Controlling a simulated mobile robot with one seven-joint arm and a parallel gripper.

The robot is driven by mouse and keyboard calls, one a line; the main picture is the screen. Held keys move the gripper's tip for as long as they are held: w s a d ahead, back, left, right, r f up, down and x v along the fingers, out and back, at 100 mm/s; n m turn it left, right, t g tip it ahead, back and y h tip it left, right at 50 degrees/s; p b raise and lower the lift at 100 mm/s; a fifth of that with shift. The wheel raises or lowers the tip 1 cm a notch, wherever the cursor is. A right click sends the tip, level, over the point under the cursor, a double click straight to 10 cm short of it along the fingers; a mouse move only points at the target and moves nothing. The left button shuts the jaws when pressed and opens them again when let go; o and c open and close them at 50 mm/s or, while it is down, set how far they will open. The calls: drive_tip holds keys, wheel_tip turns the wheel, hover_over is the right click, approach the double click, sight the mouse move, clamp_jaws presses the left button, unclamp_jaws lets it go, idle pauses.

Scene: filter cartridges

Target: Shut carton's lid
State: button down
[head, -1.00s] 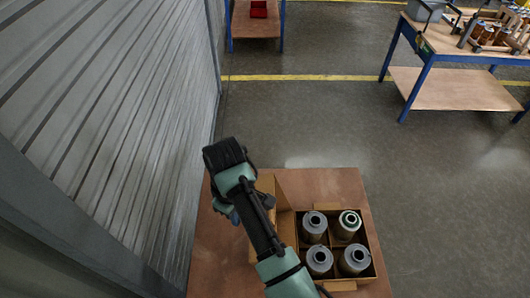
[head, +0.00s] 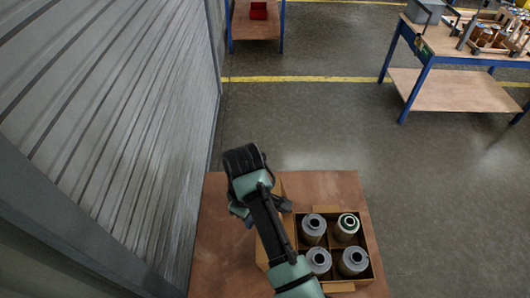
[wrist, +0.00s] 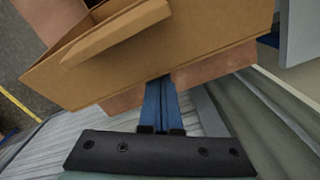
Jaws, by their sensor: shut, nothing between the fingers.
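The open brown carton (head: 374,262) stands on a wooden table, with several grey filter cartridges (head: 319,261) upright in its divided compartments. Its lid (head: 262,256) stands raised along the carton's left side, partly hidden behind my arm. My gripper (head: 248,223) is at the outer, left side of the lid, largely covered by my arm. In the wrist view my blue fingers (wrist: 162,105) are shut together and empty. Their tips are at the edge of a broad cardboard panel (wrist: 190,50); I cannot tell whether they touch it.
The wooden table top (head: 225,250) is bare left of the carton. A ribbed grey wall (head: 110,110) rises close to the table's left. A blue-legged bench (head: 455,90) and a shelf with a red bin (head: 258,10) stand farther off, across open floor.

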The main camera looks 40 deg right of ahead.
drive_tip(key=shift+s+d, duration=0.1)
drive_tip(key=shift+d, duration=0.05)
drive_tip(key=shift+s+d+r+p, duration=0.5)
drive_tip(key=shift+d+r+p, duration=0.3)
drive_tip(key=shift+p, duration=0.35)
drive_tip(key=shift+s+d, duration=0.2)
drive_tip(key=shift+d, duration=0.1)
drive_tip(key=shift+r+p, duration=0.1)
drive_tip(key=shift+p, duration=0.2)
drive_tip(key=shift+s+d+r+p, duration=0.3)
drive_tip(key=shift+s+d+p, duration=0.05)
drive_tip(key=shift+d+p, duration=0.15)
drive_tip(key=shift+s+d+r+p, duration=0.25)
drive_tip(key=shift+s+d+p, duration=0.05)
drive_tip(key=shift+d+p, duration=0.15)
drive_tip(key=shift+s+d, duration=0.15)
drive_tip(key=shift+d, duration=0.05)
